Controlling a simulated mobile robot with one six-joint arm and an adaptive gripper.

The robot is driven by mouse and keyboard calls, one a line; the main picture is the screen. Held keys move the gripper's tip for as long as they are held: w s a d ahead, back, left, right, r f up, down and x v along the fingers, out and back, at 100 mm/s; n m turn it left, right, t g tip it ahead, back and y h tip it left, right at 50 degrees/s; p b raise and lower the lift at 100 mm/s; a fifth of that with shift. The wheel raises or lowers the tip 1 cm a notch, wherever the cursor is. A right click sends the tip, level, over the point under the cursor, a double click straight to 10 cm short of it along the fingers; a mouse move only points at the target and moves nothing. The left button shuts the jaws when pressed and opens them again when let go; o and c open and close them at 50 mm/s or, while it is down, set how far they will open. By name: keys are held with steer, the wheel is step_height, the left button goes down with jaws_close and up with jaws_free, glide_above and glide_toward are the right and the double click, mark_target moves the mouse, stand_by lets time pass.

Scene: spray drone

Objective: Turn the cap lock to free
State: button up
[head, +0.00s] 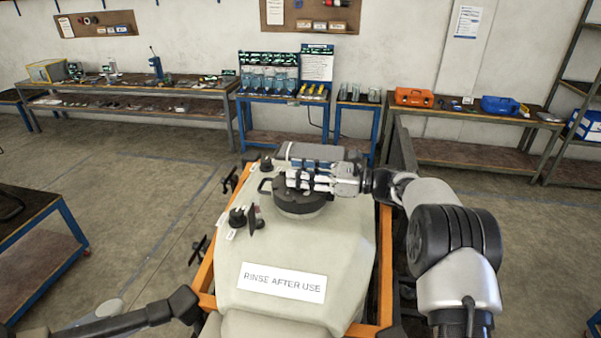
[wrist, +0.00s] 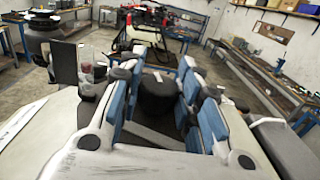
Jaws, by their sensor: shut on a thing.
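The large dark round cap (head: 300,209) sits on top of the pale tank (head: 325,240) in the head view. My gripper (head: 296,181) reaches in from the right and lies level just over the cap, hiding much of its top. In the wrist view, a dark round knob (wrist: 157,95) with a small pale mark on top stands between the blue-padded fingers of my gripper (wrist: 157,75). My gripper is shut on this knob. I cannot tell which way the lock is turned; its markings are hidden or too small.
A black knob (head: 237,217) and a dark upright plate (head: 255,218) stand left of the cap. Another small black knob (head: 266,164) is behind it. The orange frame (head: 386,265) runs along the tank. Loaded benches line the back wall; the floor at left is mostly clear.

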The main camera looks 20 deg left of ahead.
steer(key=shift+n+g+p, duration=0.4)
steer(key=shift+n+g, duration=0.7)
steer(key=shift+g, duration=0.6)
steer(key=o, duration=1.1)
step_height(320, 180, up, 10)
steer(key=shift+r, duration=0.1)
